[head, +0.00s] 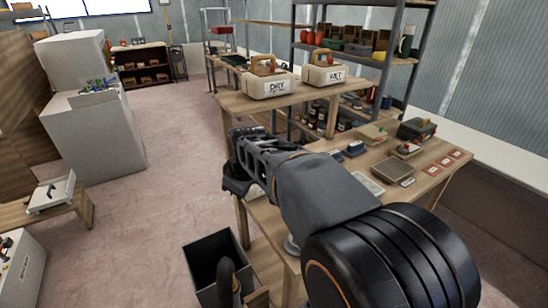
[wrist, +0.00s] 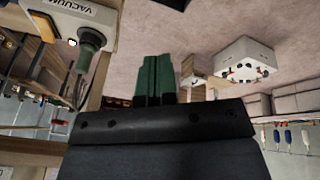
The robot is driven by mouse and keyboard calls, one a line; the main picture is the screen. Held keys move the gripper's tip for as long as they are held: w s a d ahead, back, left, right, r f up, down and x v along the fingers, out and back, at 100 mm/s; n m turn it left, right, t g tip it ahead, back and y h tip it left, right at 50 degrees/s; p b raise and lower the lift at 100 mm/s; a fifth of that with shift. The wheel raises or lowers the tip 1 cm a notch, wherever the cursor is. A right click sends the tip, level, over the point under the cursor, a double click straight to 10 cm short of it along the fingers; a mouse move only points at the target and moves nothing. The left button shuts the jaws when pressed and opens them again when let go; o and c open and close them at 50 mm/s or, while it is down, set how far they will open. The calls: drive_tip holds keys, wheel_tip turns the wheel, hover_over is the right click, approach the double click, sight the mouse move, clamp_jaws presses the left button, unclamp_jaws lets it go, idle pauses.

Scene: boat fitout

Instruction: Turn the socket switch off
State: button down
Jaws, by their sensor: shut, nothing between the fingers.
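I cannot make out the socket switch for certain in either view. My gripper (wrist: 153,60) shows in the wrist view with its two green fingers side by side, shut and empty. In the head view my arm reaches forward beside the workbench, and the gripper end (head: 240,172) is dark and partly hidden by the arm. In the wrist view a white box with small dark and red round parts (wrist: 246,62) stands beyond the fingers to the right. It is too small to tell whether a switch is on it.
A white device labelled VACUUM (wrist: 78,12) with a grey-green hose end (wrist: 90,55) is close at the wrist view's upper left. The workbench (head: 430,180) holds several tools. A dark open bin (head: 212,262) stands below the arm. The floor (head: 150,220) at left is largely clear.

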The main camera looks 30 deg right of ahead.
drive_tip(key=w+d+n+p, duration=0.1)
drive_tip(key=w+d+n, duration=0.5)
drive_tip(key=d, duration=0.6)
drive_tip(key=w+d+n+p, duration=0.2)
drive_tip(key=w+d+n, duration=0.3)
drive_tip(key=w+d, duration=0.4)
drive_tip(key=d, duration=0.3)
drive_tip(key=shift+w+d+n+t, duration=0.35)
drive_tip(key=shift+n+t, duration=0.05)
drive_tip(key=shift+r, duration=0.1)
drive_tip(key=p+x, duration=0.4)
drive_tip(key=x, duration=1)
drive_tip(key=shift+d, duration=0.15)
